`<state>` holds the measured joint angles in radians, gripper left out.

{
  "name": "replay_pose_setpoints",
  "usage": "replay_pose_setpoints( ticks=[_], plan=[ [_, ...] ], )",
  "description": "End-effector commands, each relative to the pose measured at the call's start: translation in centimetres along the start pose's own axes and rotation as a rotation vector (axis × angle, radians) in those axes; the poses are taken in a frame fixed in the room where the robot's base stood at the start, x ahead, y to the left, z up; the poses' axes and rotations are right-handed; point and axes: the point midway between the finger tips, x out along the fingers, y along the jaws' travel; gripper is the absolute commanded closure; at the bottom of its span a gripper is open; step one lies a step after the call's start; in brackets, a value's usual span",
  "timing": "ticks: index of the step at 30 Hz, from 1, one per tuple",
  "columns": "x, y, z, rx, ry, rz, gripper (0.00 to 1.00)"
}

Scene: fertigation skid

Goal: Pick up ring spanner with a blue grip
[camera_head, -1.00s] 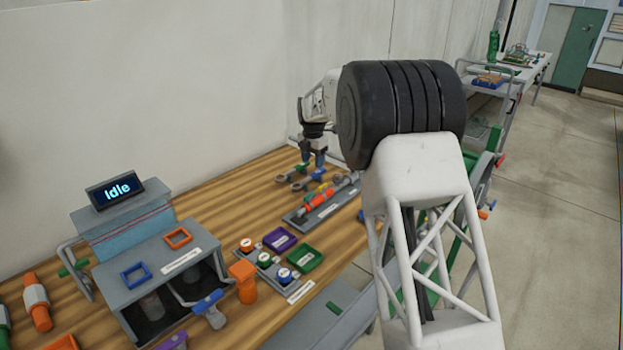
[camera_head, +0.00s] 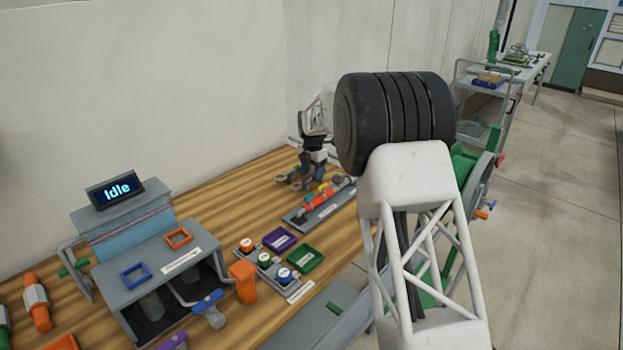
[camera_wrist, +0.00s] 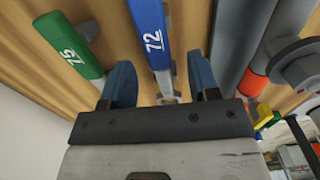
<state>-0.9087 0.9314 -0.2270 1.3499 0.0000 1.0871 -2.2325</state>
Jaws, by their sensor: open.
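The ring spanner with a blue grip (camera_wrist: 151,30) lies on the wooden bench in the wrist view, its label reading 72. My gripper (camera_wrist: 161,78) is open, with one finger to each side of this spanner and nothing gripped. A spanner with a green grip (camera_wrist: 68,45), labelled 75, lies to its left. In the head view my gripper (camera_head: 313,164) is down low over the spanners at the back of the bench. It hides most of them there, and only grey ring ends (camera_head: 301,184) show clearly.
A grey tray (camera_head: 322,215) with an orange-red tool lies close by on the right. Purple (camera_head: 280,239) and green (camera_head: 306,258) trays are nearer the front. A grey station (camera_head: 160,265) with an "Idle" display stands at left. Bare bench lies left of the spanners.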

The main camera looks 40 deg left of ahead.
Motion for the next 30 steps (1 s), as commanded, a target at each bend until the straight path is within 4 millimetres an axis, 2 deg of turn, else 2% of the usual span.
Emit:
replay_pose_setpoints(
  ticks=[6,22,30],
  plan=[
    [1.2,-0.01,0.0,0.0,0.0,0.0,0.45],
    [1.23,-0.02,-0.01,0.0,0.0,0.0,0.45],
    [1.24,-0.02,-0.01,0.0,0.0,0.0,0.86]
  ],
)
